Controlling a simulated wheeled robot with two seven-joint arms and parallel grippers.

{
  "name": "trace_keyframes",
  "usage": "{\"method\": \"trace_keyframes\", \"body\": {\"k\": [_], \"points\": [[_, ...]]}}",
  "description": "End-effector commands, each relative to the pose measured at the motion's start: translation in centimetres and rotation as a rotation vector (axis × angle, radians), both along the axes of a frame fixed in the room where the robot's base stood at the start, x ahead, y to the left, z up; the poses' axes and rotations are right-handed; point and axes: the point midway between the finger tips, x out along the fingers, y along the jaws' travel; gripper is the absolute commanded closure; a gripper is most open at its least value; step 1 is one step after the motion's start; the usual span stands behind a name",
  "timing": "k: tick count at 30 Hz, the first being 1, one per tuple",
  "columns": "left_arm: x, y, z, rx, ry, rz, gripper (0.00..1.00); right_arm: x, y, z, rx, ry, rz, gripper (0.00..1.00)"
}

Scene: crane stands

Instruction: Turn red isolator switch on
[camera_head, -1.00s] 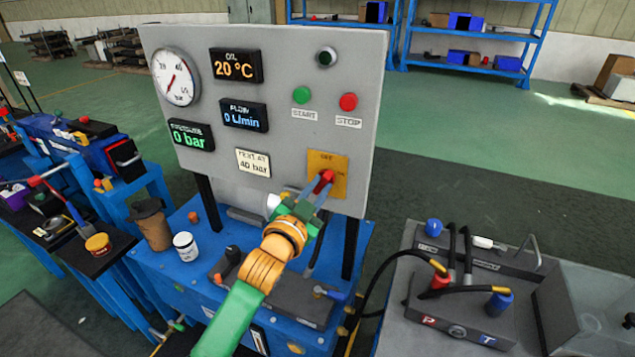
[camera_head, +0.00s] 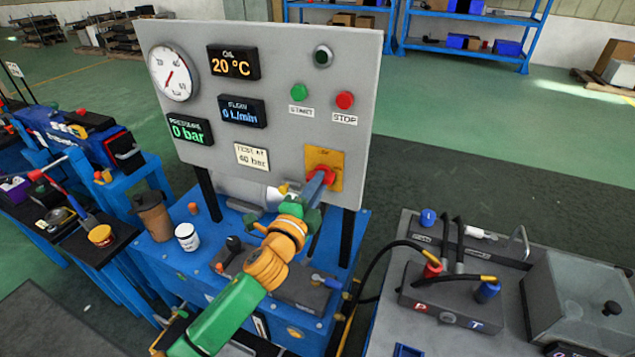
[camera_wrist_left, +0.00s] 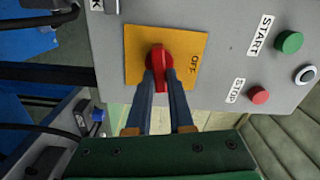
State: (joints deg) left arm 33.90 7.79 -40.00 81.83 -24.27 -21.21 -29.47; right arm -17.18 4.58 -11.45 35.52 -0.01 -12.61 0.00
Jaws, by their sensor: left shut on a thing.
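The red isolator switch (camera_head: 321,176) sits on a yellow plate (camera_head: 338,158) at the lower right of the grey panel. In the left wrist view the red handle (camera_wrist_left: 162,66) stands upright in the picture, with the OFF label to its right on the yellow plate (camera_wrist_left: 190,48). My left gripper (camera_head: 317,186) is shut on the handle, with one blue-grey finger on each side in the wrist view (camera_wrist_left: 161,82). The fingers hide part of the handle, and I cannot tell its exact setting. My right gripper is not in view.
The grey panel (camera_head: 290,130) carries a green START button (camera_head: 298,92), a red STOP button (camera_head: 345,100), a gauge (camera_head: 173,73) and displays reading 0 bar and 0 L/min. A blue bench (camera_head: 190,262) stands below it. A grey table with hoses (camera_head: 400,305) stands at right.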

Motion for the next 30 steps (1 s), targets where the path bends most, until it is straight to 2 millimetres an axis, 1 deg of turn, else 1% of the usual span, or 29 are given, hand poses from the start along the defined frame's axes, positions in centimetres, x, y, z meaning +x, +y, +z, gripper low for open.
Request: {"method": "trace_keyframes", "body": {"k": [6, 12, 29, 30], "points": [[0.01, 0.0, -0.01, 0.109, -0.045, 0.0, 1.0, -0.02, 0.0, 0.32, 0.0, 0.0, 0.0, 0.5], [0.01, 0.0, -0.06, 0.167, -0.07, 0.0, 1.0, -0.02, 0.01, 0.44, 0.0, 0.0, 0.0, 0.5], [0.02, 0.01, -0.08, 0.193, -0.082, 0.0, 1.0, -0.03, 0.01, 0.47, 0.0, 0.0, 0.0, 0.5], [0.02, 0.01, -0.08, 0.193, -0.082, 0.0, 0.77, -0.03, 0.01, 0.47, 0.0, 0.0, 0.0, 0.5]]}}
